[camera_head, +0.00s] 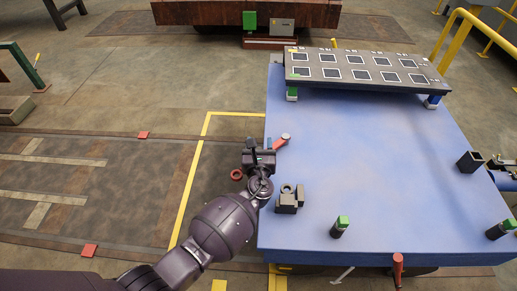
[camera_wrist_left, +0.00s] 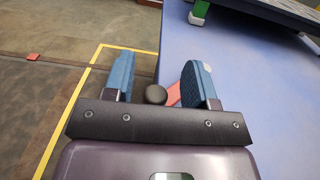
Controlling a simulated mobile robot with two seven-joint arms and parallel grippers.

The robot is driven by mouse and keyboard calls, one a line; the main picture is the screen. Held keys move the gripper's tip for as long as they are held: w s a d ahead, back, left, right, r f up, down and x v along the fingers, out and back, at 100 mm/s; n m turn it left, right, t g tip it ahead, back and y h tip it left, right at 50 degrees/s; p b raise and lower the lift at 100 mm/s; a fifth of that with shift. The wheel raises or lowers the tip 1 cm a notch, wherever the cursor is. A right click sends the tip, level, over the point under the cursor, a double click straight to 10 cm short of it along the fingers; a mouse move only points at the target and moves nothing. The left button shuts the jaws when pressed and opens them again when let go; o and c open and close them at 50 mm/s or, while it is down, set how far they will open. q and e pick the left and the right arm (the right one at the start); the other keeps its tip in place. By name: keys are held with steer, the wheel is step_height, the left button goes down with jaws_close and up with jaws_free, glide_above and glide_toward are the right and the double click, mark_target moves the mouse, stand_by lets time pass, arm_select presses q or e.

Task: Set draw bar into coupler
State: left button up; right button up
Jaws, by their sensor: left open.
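A red bar with a grey rounded end (camera_head: 281,141), which looks like the draw bar, is at the blue table's left edge. My left gripper (camera_head: 261,149) is beside it, its fingers open and pointing toward the back. In the left wrist view, a dark round knob and part of the red bar (camera_wrist_left: 173,95) show between the open fingers (camera_wrist_left: 162,78); I cannot tell whether either finger touches it. A dark grey block with a ring on top (camera_head: 287,199), possibly the coupler, stands on the table just right of my left wrist.
The blue table (camera_head: 375,150) is mostly clear in the middle. A dark tilted panel with square openings (camera_head: 362,70) stands at the back. Green-topped posts (camera_head: 340,227) and an open dark box (camera_head: 470,161) stand near the front and right. A red ring (camera_head: 237,174) is left of the table.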

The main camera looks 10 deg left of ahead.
arm_select(q)
step_height(320, 180, up, 17)
steer(key=p, duration=0.7)
arm_select(e)
steer(key=shift+s+d+r+m+g+h, duration=0.2)
steer(key=shift+s+d+r+m, duration=0.2)
steer(key=shift+s+r+m, duration=0.15)
steer(key=shift+s+d+r+m+g+h, duration=0.1)
steer(key=shift+s+d+r+m+g, duration=0.1)
steer(key=shift+s+d+r+m, duration=0.3)
steer(key=shift+a+f, duration=0.1)
steer(key=shift+f, duration=0.1)
arm_select(q)
steer(key=shift+c, duration=0.4)
